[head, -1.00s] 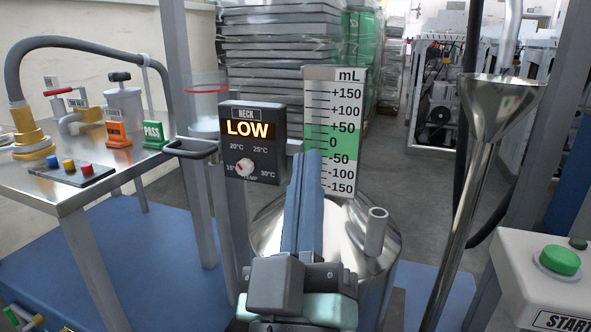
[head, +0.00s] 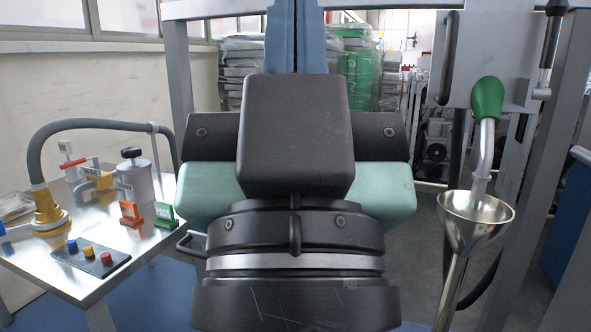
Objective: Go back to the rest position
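My gripper (head: 297,36) fills the middle of the head view, raised and close to the camera. Its black and pale green body is seen from behind. Its two blue fingers point up and lie side by side, with only a thin seam between them. The fingertips run out of the top of the picture. Nothing shows held between the visible parts of the fingers. The gripper body hides the middle of the scene, where the LOW display, the mL scale and the steel vessel showed before.
On the left, a steel table (head: 93,285) carries a hose fitting (head: 48,212), a button panel (head: 90,258), an orange tag (head: 131,213) and a green tag (head: 165,214). On the right stand a steel funnel (head: 470,232) and a green-handled spout (head: 487,98). Frame posts stand on both sides.

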